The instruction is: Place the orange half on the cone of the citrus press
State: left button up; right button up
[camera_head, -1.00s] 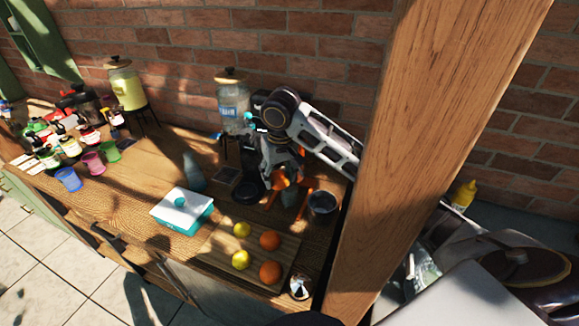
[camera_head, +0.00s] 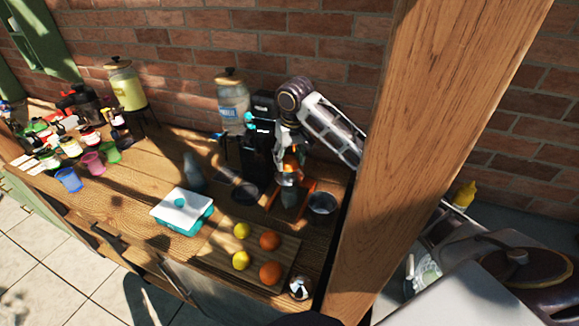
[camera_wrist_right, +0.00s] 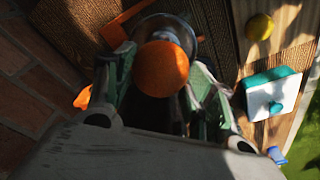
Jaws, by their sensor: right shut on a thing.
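My right gripper (camera_head: 290,152) is shut on the orange half (camera_wrist_right: 162,68), seen from above between its two fingers in the right wrist view. The citrus press has an orange frame (camera_wrist_right: 122,28) and a metallic bowl (camera_wrist_right: 180,21); in the head view its orange base (camera_head: 272,202) shows below the gripper. In the wrist view the orange half overlaps the bowl. The cone is hidden, so I cannot tell whether the orange half touches it. My left gripper is out of view.
A black appliance (camera_head: 259,150) stands just left of the press, and a dark bowl (camera_head: 321,203) just right of it. A cutting board (camera_head: 217,246) with lemons and oranges lies in front. A white-and-teal box (camera_head: 183,207) is further left. A wooden post (camera_head: 420,130) stands at right.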

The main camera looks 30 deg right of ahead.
aim_at(290, 166)
jog(key=shift+f+p, duration=0.35)
jog(key=shift+f, duration=1.4)
jog(key=o, duration=1)
jog(key=shift+o, duration=0.2)
jog(key=shift+s+r, duration=0.1)
jog(key=shift+r, duration=0.8)
jog(key=r, duration=0.4)
jog(key=s+r, duration=0.1)
jog(key=r, duration=0.2)
jog(key=shift+s+a+r+p, duration=0.1)
jog(key=shift+s+r+p, duration=0.1)
jog(key=shift+r, duration=0.55)
jog(key=shift+s+r+p, duration=0.1)
jog(key=shift+r+p, duration=0.1)
jog(key=shift+r, duration=0.55)
